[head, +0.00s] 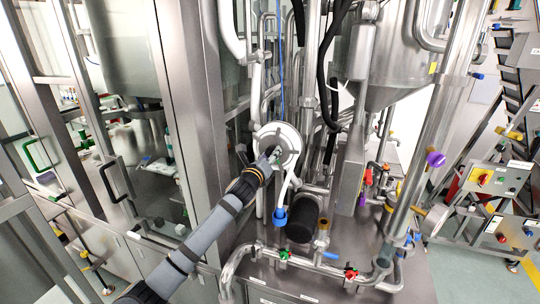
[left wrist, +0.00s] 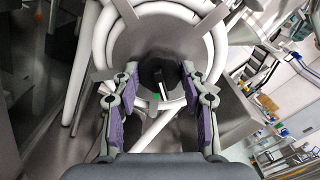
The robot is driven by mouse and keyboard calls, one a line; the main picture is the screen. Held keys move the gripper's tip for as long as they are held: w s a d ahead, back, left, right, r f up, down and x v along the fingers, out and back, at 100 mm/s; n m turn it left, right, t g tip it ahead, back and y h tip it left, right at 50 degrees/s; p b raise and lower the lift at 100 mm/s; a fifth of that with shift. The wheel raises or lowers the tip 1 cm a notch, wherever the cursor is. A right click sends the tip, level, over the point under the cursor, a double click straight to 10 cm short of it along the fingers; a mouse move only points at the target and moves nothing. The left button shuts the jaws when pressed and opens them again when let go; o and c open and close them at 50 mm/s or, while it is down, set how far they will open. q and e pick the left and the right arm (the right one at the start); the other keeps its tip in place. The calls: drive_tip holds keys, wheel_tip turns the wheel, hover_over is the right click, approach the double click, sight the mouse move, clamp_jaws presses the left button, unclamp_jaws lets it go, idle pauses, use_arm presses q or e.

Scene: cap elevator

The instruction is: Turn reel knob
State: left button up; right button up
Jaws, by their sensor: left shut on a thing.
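The hose reel (head: 289,133) is a round grey disc with white hose wound around it, fixed upright to the machine in the middle of the head view. In the left wrist view the reel disc (left wrist: 190,40) fills the top middle. The dark round reel knob (left wrist: 150,72) is at its centre, with a pale bar and a small green mark. My left gripper (head: 273,154) reaches the reel's centre and hides most of the knob in the head view. Its two fingers (left wrist: 160,70) are on either side of the knob, shut on it. My right gripper is not in view.
White hose hangs from the reel to a blue fitting (head: 280,216). A black cylinder (head: 302,222) and pipes with coloured valves stand below. A steel tank (head: 393,60) is at upper right. A glass-doored frame (head: 185,100) stands close on the left.

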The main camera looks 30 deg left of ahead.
use_arm(q)
drive_tip(key=shift+f+m+b, duration=0.15)
drive_tip(key=shift+m+b, duration=5.3)
drive_tip(key=shift+m, duration=1.9)
drive_tip(key=shift+f+m+b, duration=0.1)
drive_tip(key=shift+m+b, duration=5.35)
drive_tip(key=shift+m, duration=1.9)
drive_tip(key=shift+r, duration=0.1)
drive_tip(key=o, duration=1.2)
drive_tip(key=shift+c, duration=0.2)
